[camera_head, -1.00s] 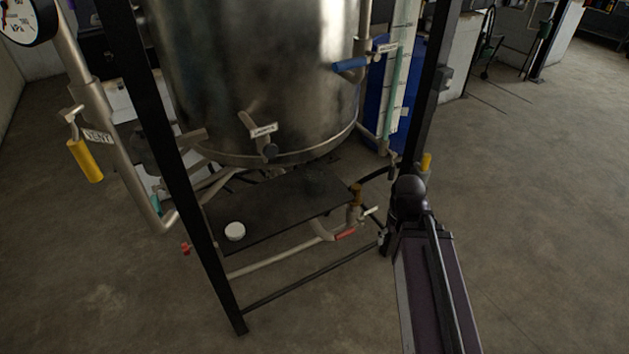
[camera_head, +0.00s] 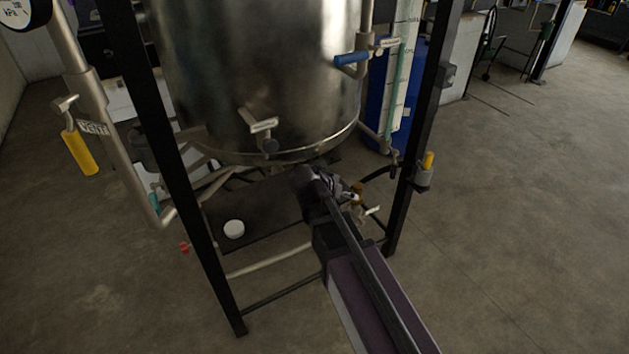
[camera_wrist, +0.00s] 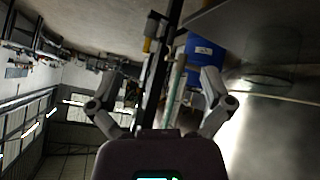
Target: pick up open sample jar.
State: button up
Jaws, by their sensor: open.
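My gripper (camera_head: 322,183) is at the right part of the dark shelf under the steel tank, seen from behind with my arm covering part of the shelf. In the wrist view my gripper (camera_wrist: 160,82) has its two fingers spread wide with nothing between them. A clear, round, glassy shape (camera_wrist: 265,83) shows right of the fingers in the wrist view; I cannot tell for sure that it is the open sample jar. In the head view no jar can be made out where my gripper covers the shelf. A small white round piece, perhaps a lid (camera_head: 234,229), lies on the shelf's left front.
The steel tank (camera_head: 255,80) hangs close above the shelf (camera_head: 265,215). Black frame posts (camera_head: 185,190) stand at both sides. Valves and pipes with a yellow handle (camera_head: 80,153) and a blue handle (camera_head: 351,58) surround it. Open floor (camera_head: 530,220) lies to the right.

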jog(key=w+a+r+t, duration=0.1)
jog(key=a+r+t, duration=0.1)
jog(key=a, duration=0.5)
jog(key=w+a+r+m+t+b, duration=0.1)
jog(key=a+r+t, duration=0.1)
jog(key=a, duration=0.5)
jog(key=shift+w+a+r+t, duration=0.15)
jog(key=shift+a+r+t, duration=0.2)
jog(key=shift+t, duration=0.45)
jog(key=shift+d, duration=0.1)
jog(key=b, duration=0.3)
send_near(317, 165)
jog(key=x, duration=0.4)
jog(key=shift+w, duration=0.3)
jog(key=shift+d+f, duration=0.1)
jog(key=shift+f, duration=0.05)
